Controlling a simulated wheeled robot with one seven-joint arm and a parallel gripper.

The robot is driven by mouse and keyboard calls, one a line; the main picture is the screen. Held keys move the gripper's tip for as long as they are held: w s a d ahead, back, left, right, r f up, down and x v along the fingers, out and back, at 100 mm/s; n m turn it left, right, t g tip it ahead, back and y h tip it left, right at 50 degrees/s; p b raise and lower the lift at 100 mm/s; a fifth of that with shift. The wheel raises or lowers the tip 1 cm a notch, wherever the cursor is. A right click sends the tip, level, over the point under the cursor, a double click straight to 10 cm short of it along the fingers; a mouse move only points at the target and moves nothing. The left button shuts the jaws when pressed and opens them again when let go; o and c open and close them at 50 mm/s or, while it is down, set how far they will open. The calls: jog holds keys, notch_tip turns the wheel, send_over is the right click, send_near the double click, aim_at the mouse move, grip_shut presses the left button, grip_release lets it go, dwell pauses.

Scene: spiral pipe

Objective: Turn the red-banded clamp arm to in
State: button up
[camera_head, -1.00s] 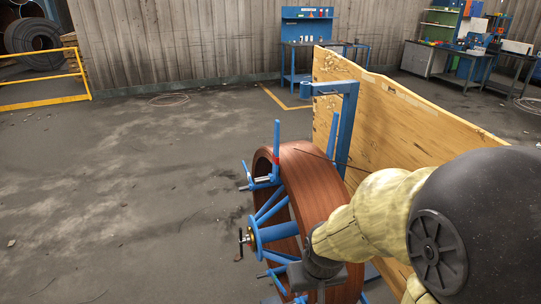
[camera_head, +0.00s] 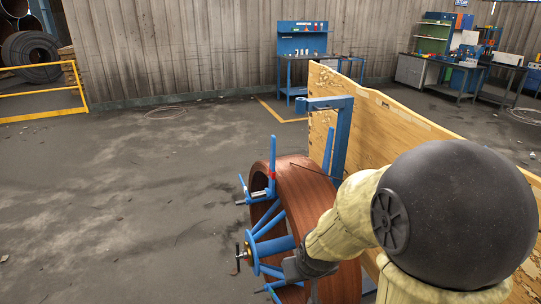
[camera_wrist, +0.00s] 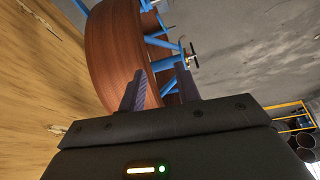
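The red-banded clamp arm (camera_head: 272,153) is a blue upright bar with a red band near its lower part. It stands at the upper rim of a blue reel (camera_head: 277,245) that carries a brown coil of pipe (camera_head: 307,195). My gripper (camera_wrist: 161,70) shows in the wrist view with its two dark fingers apart and nothing seen between them but the coil and blue reel parts behind. In the head view it is low at the coil's right side, below the clamp arm and apart from it; its fingers are mostly hidden. Whether the fingers touch the coil I cannot tell.
A wooden panel (camera_head: 375,120) stands close behind and right of the coil, with a blue bracket post (camera_head: 341,135) before it. A hub handle (camera_head: 238,258) sticks out left of the reel. The floor at left is clear up to a yellow rail (camera_head: 40,115).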

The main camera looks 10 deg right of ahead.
aim_at(271, 152)
jog(key=w+r+t+y+p, duration=0.1)
jog(key=w+r+t, duration=0.2)
jog(key=w, duration=0.5)
jog(key=w+d+r+n+t+y+p, duration=0.1)
jog(key=w+r+t, duration=0.3)
jog(key=w, duration=0.5)
jog(key=w+d+r+t+y+p, duration=0.1)
jog(key=w+r+t+p, duration=0.2)
jog(key=w+t, duration=0.3)
jog(key=w, duration=0.3)
jog(key=shift+d+r+n, duration=0.25)
jog(key=shift+n, duration=0.05)
jog(key=shift+w, duration=0.1)
jog(key=w+a+p, duration=0.1)
jog(key=w+p, duration=0.1)
jog(key=w, duration=0.3)
jog(key=w+a+p, duration=0.1)
jog(key=w+p, duration=0.2)
jog(key=w, duration=0.3)
jog(key=w+p, duration=0.2)
jog(key=w, duration=0.4)
jog(key=shift+a, duration=0.4)
grip_shut()
